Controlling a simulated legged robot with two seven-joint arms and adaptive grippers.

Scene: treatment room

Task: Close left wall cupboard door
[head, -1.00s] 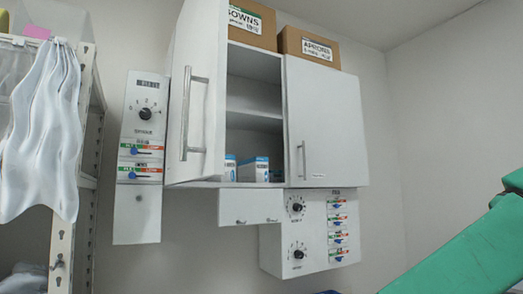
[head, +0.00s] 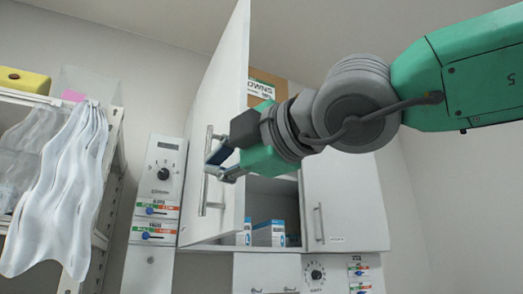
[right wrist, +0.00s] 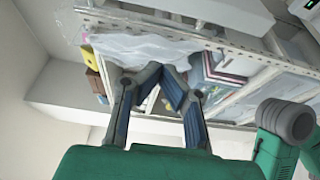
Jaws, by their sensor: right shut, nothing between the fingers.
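The left wall cupboard door (head: 222,95) is white and stands swung open, seen at a steep angle in the head view. Its vertical bar handle (head: 204,195) is on the outer face. My right gripper (head: 212,168) reaches in from the right, across the door's edge, with its fingertips over the handle's upper part in the picture. I cannot tell whether it touches the handle. In the right wrist view its fingers (right wrist: 163,73) meet at the tips, shut and empty. My left gripper is in neither view.
The right cupboard door (head: 348,200) is shut. Blue-and-white boxes (head: 268,234) stand inside the open cupboard, and a carton (head: 268,88) sits on top. A rack with hanging translucent sheeting (head: 62,185) is at left. A wall control panel (head: 158,195) is beside the cupboard.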

